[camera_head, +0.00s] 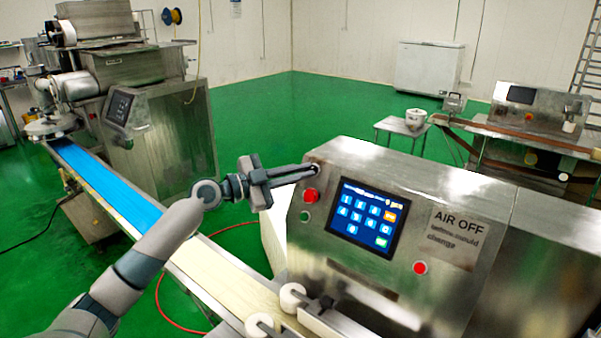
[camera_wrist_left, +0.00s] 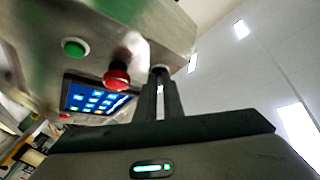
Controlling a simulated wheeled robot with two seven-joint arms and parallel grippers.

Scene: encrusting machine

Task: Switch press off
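The press is a steel machine (camera_head: 345,270) with a blue touch screen (camera_head: 367,217). A small dark switch (camera_head: 316,168) sits at its upper left corner, above a red button (camera_head: 310,195). My left gripper (camera_head: 312,172) reaches it from the left, its fingertips at the switch. In the left wrist view the two fingers (camera_wrist_left: 160,80) lie close together with a narrow gap, their tips at the dark switch (camera_wrist_left: 158,71). The fingers largely hide the switch, so I cannot tell whether they grip it. The red button (camera_wrist_left: 117,77) is just left of the fingertips. My right gripper is not in view.
A conveyor (camera_head: 110,185) runs diagonally below my left arm. White rollers (camera_head: 292,296) stand at the press front.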

